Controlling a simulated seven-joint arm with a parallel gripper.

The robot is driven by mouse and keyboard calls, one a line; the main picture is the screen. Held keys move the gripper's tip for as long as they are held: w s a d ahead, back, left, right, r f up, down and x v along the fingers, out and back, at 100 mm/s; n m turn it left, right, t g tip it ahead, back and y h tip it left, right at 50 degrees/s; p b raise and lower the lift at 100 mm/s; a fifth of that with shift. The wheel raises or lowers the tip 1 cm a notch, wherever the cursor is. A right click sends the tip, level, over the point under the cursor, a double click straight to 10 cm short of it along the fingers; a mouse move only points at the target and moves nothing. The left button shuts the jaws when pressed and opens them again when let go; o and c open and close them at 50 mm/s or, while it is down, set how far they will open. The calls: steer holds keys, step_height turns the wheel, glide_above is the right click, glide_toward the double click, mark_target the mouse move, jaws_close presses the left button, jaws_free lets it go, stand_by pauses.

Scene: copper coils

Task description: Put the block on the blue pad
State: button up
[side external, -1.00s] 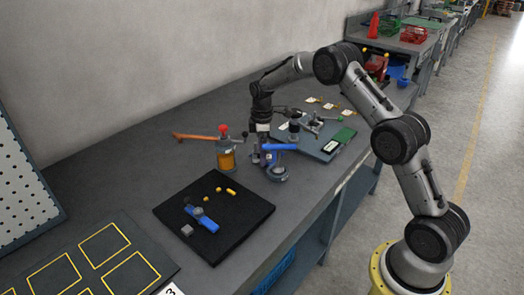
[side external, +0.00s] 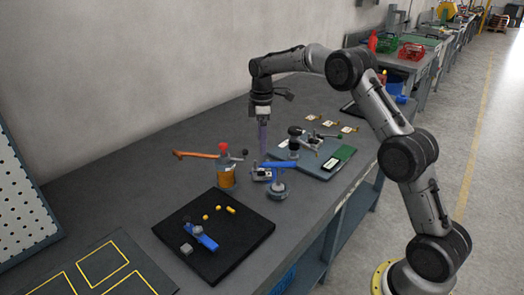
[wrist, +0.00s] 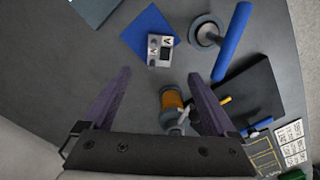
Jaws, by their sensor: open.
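The block (wrist: 160,50), small and pale grey with dark marks, overlaps the lower part of the blue pad (wrist: 150,22) in the wrist view. It appears to rest there, partly over the pad's edge; I cannot tell how much of its base is on the pad. In the side view the block (side external: 261,175) sits beside the blue-barred stand, and the pad is hard to make out. My gripper (side external: 263,152) is above the block, clear of it, fingers pointing down. In the wrist view my gripper (wrist: 159,73) has its purple fingers wide apart, with nothing held.
A blue bar on a round-based stand (side external: 279,178) stands close right of the block. An orange copper coil device (side external: 226,175) with a red knob stands to the left. A black mat (side external: 240,238) holds small parts. A fixture plate (side external: 318,166) lies behind right.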

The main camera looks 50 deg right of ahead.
steer(key=s+a+r+m+t, duration=0.1)
steer(key=s+a+r+m, duration=0.1)
steer(key=s+a+r, duration=0.4)
steer(key=s+a+r+m+t, duration=0.2)
steer(key=s+a+r, duration=0.1)
steer(key=s+r, duration=0.6)
steer(key=s+a+f+m+t, duration=0.1)
steer(key=s+a+f+m, duration=0.1)
steer(key=s, duration=0.8)
steer(key=s+a+f+m+t, duration=0.1)
steer(key=s+a+f+m, duration=0.1)
steer(key=s, duration=0.9)
steer(key=shift+s+a+f+m+t, duration=0.25)
steer(key=shift+s+f+m+t, duration=0.05)
steer(key=shift+f+m, duration=0.2)
